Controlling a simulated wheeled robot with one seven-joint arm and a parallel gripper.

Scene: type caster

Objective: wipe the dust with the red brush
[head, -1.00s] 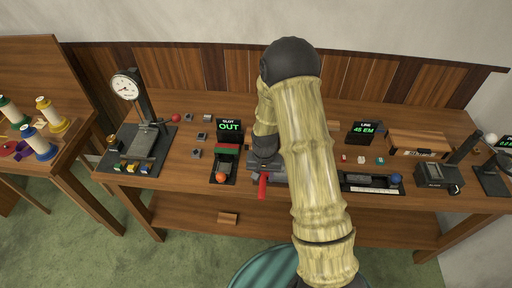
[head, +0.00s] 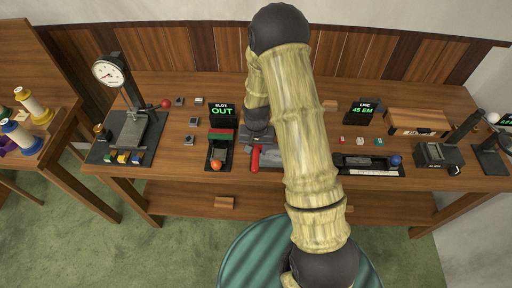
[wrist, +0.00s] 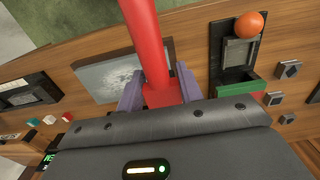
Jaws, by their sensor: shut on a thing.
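My gripper (wrist: 158,92) is shut on the red brush (wrist: 146,40), whose red handle runs up out of the top of the wrist view. In the head view the brush (head: 255,158) shows as a short red bar below my gripper, over the front part of the bench. A pale, speckled patch of dust (wrist: 117,82) lies on a grey plate (wrist: 92,70), just left of the brush in the wrist view. The brush's bristles are not visible, so I cannot tell whether it touches the plate. In the head view my arm and gripper cover much of the plate.
Left of the plate in the head view is a slot device with an orange ball (head: 216,165) and an OUT sign (head: 222,112). On the right are a ruler device with a blue ball (head: 395,160) and a 45 EM display (head: 361,112). A dial gauge (head: 109,72) stands at far left.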

